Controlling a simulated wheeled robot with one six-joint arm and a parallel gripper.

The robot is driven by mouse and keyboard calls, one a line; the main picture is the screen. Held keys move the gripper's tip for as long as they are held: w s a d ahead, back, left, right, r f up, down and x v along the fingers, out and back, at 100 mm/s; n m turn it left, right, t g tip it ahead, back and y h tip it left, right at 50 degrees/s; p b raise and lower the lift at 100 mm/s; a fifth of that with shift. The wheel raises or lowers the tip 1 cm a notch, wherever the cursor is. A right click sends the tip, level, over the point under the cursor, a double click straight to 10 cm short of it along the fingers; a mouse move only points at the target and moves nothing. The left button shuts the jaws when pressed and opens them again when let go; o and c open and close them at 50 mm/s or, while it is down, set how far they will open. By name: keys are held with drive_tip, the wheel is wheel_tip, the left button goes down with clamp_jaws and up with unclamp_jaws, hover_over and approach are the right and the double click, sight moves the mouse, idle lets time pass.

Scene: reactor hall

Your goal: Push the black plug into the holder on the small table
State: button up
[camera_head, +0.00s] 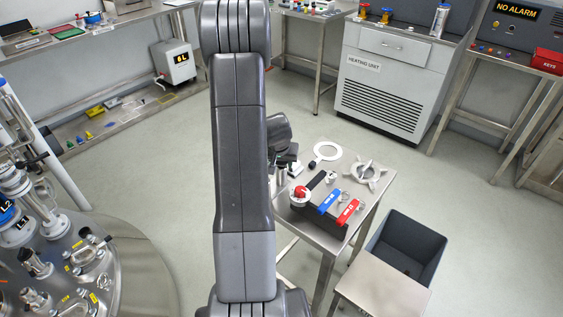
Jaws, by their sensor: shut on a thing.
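My gripper (286,162) is at the back left of the small table (316,233), partly hidden behind my arm.
A white ring (326,151) and a metal star-shaped handwheel (365,173) lie at the table's back. A grey bin (408,247) stands right; a round vessel top (80,270) is left.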

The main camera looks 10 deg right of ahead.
drive_tip(key=shift+f+b, duration=0.45)
drive_tip(key=shift+b, duration=0.1)
drive_tip(key=o, duration=1.2)
drive_tip(key=shift+c, duration=0.2)
drive_tip(key=shift+r, duration=0.1)
wheel_tip(320, 180, up, 7)
drive_tip(key=p, duration=0.4)
drive_tip(key=shift+p, duration=0.3)
drive_tip(key=shift+o, duration=0.2)
